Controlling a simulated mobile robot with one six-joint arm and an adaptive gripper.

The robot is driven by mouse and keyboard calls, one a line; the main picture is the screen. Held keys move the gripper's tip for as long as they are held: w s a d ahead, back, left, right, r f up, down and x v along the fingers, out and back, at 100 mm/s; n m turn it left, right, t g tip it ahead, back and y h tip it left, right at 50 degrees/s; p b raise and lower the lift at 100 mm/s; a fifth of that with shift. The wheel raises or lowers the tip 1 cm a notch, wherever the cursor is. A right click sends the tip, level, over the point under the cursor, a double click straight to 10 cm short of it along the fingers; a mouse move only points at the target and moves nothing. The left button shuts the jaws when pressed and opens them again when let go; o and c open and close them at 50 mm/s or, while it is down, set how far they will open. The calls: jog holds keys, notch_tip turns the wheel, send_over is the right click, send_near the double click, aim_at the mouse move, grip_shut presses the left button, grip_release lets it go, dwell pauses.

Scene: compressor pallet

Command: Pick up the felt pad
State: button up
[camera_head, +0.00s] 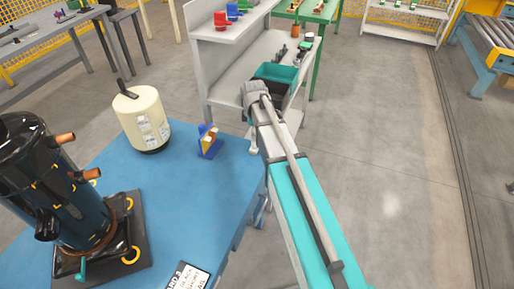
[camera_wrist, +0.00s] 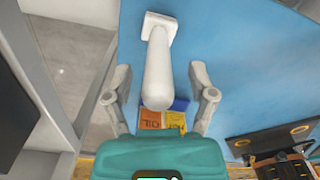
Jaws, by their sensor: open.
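In the wrist view, a pale, round-ended post with a square plate at its far end (camera_wrist: 157,65) shows between my fingers against the blue table top (camera_wrist: 228,50). It may be the felt pad with a handle, but no felt texture can be made out. My gripper (camera_wrist: 158,76) is open, with one finger on each side of the post and visible gaps between. In the head view my gripper (camera_head: 252,122) is over the table's right edge.
A blue holder with orange and yellow cards (camera_head: 209,141) stands on the table, left of my gripper. A cream canister (camera_head: 145,118) and a dark compressor (camera_head: 58,190) stand further left. A grey shelf unit (camera_head: 225,62) with a teal bin (camera_head: 276,72) is behind.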

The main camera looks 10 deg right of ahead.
dwell(0.6)
grip_shut()
